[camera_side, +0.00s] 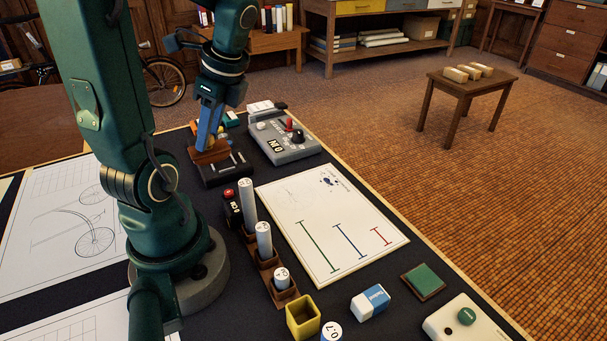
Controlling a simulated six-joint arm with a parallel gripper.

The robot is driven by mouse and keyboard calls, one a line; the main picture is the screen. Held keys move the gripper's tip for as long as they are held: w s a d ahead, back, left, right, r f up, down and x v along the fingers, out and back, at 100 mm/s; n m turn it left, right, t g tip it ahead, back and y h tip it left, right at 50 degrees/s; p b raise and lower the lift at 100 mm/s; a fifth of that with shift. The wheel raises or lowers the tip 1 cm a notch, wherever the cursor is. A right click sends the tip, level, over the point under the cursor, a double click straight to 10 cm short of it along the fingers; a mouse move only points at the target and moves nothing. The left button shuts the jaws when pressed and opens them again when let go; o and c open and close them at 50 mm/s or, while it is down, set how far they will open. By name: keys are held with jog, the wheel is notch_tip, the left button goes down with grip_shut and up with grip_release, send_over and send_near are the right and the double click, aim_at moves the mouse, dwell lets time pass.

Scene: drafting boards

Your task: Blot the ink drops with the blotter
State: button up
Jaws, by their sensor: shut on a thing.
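My gripper (208,132), with blue fingers, points down at the back of the desk. It is shut on the blotter (207,155), a brown wooden block with a brass-coloured knob. The blotter is at the left part of a dark tray (225,176); I cannot tell whether it touches it. Dark blue ink drops (329,181) lie near the far end of the white sheet (300,205), to the right of and nearer than my gripper. The sheet also bears green, blue and red lines.
A grey control box (284,140) stands right of the tray. A row of upright capped pens (264,240) in brown holders runs along the sheet's left edge. A yellow cup (302,315), an eraser (370,302) and a green pad (423,281) are in front.

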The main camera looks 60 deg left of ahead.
grip_shut()
jog(key=shift+w+a+r, duration=0.15)
jog(key=shift+w, duration=0.05)
jog(key=w+d+m+t+y, duration=0.15)
jog(key=w+m, duration=0.55)
jog(key=w, duration=1.1)
jog(key=shift+w+d+f+m+t, duration=0.45)
jog(key=shift+d+f, duration=0.45)
jog(key=shift+f, duration=0.55)
jog(key=shift+w+d+f+m+t, duration=0.15)
jog(key=shift+w+d+f, duration=0.45)
jog(key=shift+d+f, duration=0.6)
jog(key=shift+w+d+f+m+t, duration=0.25)
jog(key=shift+w+d+f+m, duration=0.25)
jog(key=shift+f, duration=1.2)
jog(key=shift+d+f, duration=0.15)
jog(key=shift+f, duration=0.5)
jog(key=shift+a, duration=1.5)
